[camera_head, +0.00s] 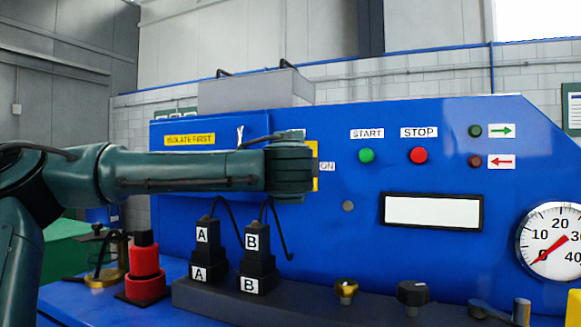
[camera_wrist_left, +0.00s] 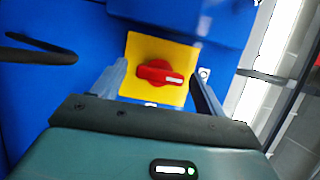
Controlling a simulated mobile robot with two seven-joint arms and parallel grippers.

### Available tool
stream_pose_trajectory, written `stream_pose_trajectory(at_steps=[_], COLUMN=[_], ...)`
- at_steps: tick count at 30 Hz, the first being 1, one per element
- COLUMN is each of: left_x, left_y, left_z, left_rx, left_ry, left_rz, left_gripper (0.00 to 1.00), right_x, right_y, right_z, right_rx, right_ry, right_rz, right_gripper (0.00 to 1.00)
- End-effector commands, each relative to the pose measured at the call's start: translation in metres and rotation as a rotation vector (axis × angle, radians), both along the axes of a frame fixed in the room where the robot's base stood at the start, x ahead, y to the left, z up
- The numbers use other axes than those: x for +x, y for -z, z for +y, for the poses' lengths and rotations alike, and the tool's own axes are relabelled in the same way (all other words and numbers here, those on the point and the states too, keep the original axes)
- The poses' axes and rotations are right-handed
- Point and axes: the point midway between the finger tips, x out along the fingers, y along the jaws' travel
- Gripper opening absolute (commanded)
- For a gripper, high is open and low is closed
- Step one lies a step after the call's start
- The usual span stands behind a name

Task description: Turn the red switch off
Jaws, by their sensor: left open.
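The red switch (camera_wrist_left: 158,73) is a rotary handle on a yellow plate (camera_wrist_left: 136,48) fixed to the blue panel. In the left wrist view its handle lies nearly level, with a white mark at its right end. My left gripper (camera_wrist_left: 159,70) is open, with one finger on each side of the handle; I cannot tell whether they touch it. In the head view my left gripper hides the switch, and only an edge of the yellow plate (camera_head: 315,165) shows. An ON label (camera_head: 327,167) is right of it. My right gripper is not in view.
The panel has a green START button (camera_head: 366,155), a red STOP button (camera_head: 418,155) and a gauge (camera_head: 552,243). Below my left arm stand black plugs A (camera_head: 206,247) and B (camera_head: 257,250) with cables. A red-and-black part (camera_head: 145,263) stands left of them.

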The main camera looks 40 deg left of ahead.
Motion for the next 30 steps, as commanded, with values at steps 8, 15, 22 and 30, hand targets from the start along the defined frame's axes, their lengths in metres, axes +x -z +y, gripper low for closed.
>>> stream_pose_trajectory(at_steps=[8, 15, 22, 30], left_x=[-0.036, -0.075, -0.096, -0.099], left_y=[-0.001, -0.001, -0.001, -0.001], left_z=[-0.031, -0.064, -0.081, -0.084], left_rx=[0.005, 0.005, 0.003, 0.001], left_ry=[0.005, 0.004, 0.001, 0.001], left_rz=[-0.004, -0.004, -0.003, -0.001], left_gripper=[0.73, 0.73, 0.73, 0.73], right_x=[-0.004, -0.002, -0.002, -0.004], right_y=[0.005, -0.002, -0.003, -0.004], right_z=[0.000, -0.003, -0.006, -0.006], right_rx=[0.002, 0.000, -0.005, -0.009], right_ry=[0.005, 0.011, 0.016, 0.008], right_rz=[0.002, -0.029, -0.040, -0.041], right_gripper=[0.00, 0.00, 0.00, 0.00])
